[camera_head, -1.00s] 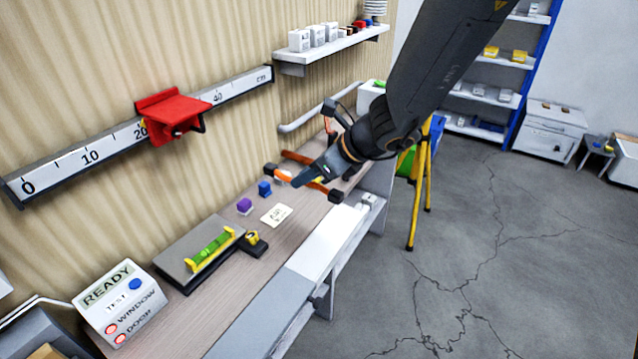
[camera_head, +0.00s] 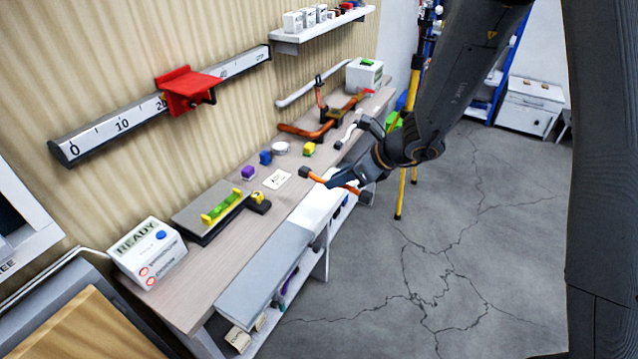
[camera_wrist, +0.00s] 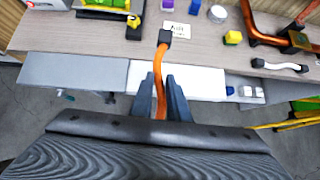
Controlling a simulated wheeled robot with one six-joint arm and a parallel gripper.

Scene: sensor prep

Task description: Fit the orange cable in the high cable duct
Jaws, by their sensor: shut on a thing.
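The orange cable (camera_head: 345,188) has a dark block-like end (camera_head: 304,172). My gripper (camera_head: 338,183) is shut on the cable over the bench's front side, with the block end sticking out to the left. I cannot tell for sure which part is the high cable duct; a white strip (camera_wrist: 205,84) lies below the held cable.
The bench (camera_head: 205,268) carries a green level (camera_head: 222,207), small blocks, a white card (camera_head: 277,179) and orange-brown pipes (camera_head: 310,132) at the back. A grey panel (camera_head: 264,282) lines its front edge. A yellow-legged stand (camera_head: 402,190) is beyond my gripper. The floor at right is open.

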